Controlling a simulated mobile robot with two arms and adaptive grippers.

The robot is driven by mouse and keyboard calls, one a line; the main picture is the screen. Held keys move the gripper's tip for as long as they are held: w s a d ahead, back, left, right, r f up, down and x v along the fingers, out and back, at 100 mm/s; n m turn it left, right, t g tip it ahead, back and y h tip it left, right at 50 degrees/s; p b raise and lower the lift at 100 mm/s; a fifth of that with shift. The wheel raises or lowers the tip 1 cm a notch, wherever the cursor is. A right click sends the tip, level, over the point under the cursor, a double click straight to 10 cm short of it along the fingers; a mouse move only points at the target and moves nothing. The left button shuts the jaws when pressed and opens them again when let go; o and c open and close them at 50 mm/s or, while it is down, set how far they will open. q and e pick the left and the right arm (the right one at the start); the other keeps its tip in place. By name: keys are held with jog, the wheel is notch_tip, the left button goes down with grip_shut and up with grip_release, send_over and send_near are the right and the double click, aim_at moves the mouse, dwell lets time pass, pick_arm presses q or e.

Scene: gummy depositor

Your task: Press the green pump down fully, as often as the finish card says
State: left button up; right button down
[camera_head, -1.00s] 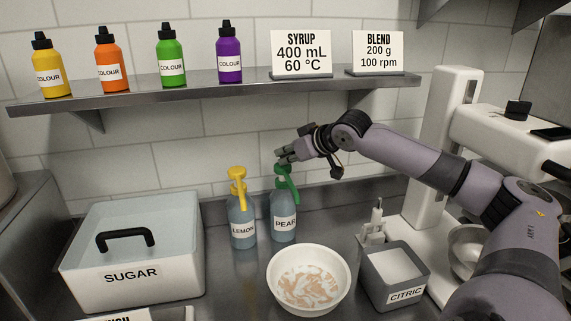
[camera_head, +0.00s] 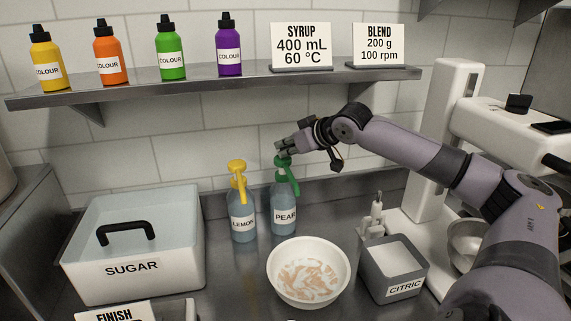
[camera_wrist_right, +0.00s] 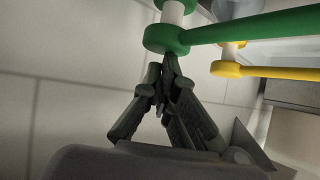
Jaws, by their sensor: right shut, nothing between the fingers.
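The green pump (camera_head: 285,162) tops the blue PEAR bottle (camera_head: 284,222), which stands upright on the counter. My right gripper (camera_head: 281,148) is shut and empty, just above the green pump head. In the right wrist view, its fingertips (camera_wrist_right: 165,68) come right up to the green head (camera_wrist_right: 166,39); I cannot tell whether they touch. A short white stem (camera_wrist_right: 172,12) shows beyond the green head there. The finish card (camera_head: 115,313) is at the bottom left edge; only the word FINISH is readable, the rest is cut off. My left gripper is not in view.
The LEMON bottle (camera_head: 243,223) with its yellow pump (camera_head: 237,168) stands close left of the PEAR bottle. A white bowl (camera_head: 345,272) with tan streaks is in front. The CITRIC container (camera_head: 405,289) is at right, the SUGAR box (camera_head: 180,272) at left. A shelf (camera_head: 200,83) is above.

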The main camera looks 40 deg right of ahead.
aim_at(284, 159)
jog(key=shift+s+a+f+b, duration=0.1)
jog(key=shift+f+b, duration=0.85)
jog(key=shift+f, duration=0.55)
jog(key=shift+r+p, duration=1.15)
jog(key=shift+p, duration=0.15)
jog(key=shift+r+p, duration=0.4)
jog(key=shift+r, duration=0.2)
